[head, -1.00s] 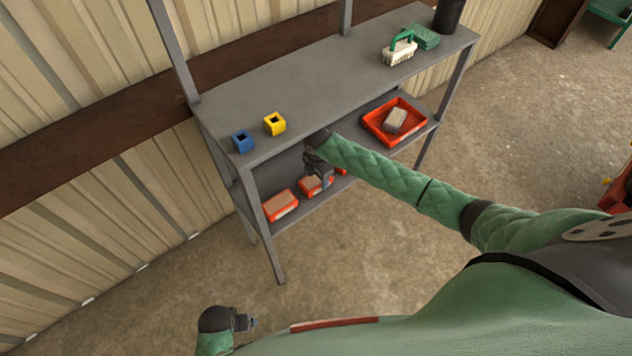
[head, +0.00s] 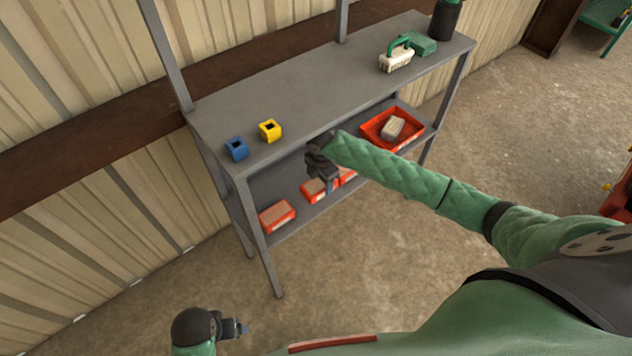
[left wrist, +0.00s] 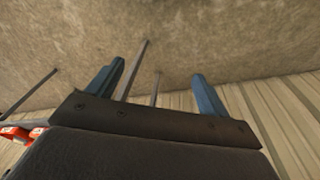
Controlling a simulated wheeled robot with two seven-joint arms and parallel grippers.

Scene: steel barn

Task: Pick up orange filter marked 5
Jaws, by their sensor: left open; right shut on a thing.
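Orange filters with tan tops sit on the lower shelf in the head view: one at the left end (head: 277,216), one in the middle (head: 314,191) and one partly hidden behind my gripper (head: 348,176). No number is legible on any of them. Whether that filter is clear of the shelf I cannot tell. My left gripper (head: 244,329) is open and empty, low over the floor; its two blue fingers are apart in the left wrist view (left wrist: 158,88).
A red tray (head: 378,137) is on the lower shelf.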

